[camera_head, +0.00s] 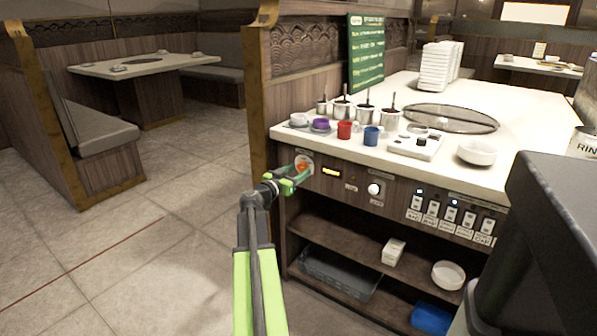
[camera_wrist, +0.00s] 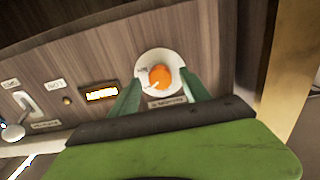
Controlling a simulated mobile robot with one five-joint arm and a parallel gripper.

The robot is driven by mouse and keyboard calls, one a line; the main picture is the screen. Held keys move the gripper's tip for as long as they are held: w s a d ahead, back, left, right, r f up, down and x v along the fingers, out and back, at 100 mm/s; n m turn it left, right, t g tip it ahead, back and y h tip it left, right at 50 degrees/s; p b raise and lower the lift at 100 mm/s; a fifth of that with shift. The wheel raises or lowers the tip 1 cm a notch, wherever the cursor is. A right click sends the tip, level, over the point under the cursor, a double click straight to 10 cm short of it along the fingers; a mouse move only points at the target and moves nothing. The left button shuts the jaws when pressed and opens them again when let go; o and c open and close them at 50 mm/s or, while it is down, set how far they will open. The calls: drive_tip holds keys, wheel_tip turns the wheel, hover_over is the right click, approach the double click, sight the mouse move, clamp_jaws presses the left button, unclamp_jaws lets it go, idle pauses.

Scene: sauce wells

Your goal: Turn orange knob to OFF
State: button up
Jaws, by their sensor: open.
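The orange knob (camera_head: 302,167) sits on a round white dial plate on the counter's wooden front panel, near its left end. In the wrist view the knob (camera_wrist: 160,77) is on the white plate (camera_wrist: 158,58), with small marks beside it that I cannot read. My gripper (camera_head: 296,174) is right at the knob, with green fingers open. In the wrist view the fingers of my gripper (camera_wrist: 160,88) stand on either side of the knob's lower part. I cannot tell whether they touch it.
A lit yellow display (camera_head: 331,172) and a white knob (camera_head: 374,189) are to the right on the panel. Several switches (camera_head: 452,213) follow farther right. Cups and sauce wells (camera_head: 366,114) stand on the counter (camera_head: 480,125) above. Open floor (camera_head: 150,230) lies to the left.

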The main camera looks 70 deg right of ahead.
drive_tip(key=shift+s+d, duration=0.1)
drive_tip(key=shift+d, duration=0.35)
clamp_jaws()
drive_tip(key=shift+n, duration=0.3)
drive_tip(key=n, duration=1.1)
drive_tip(key=shift+s, duration=0.1)
drive_tip(key=shift+n, duration=0.3)
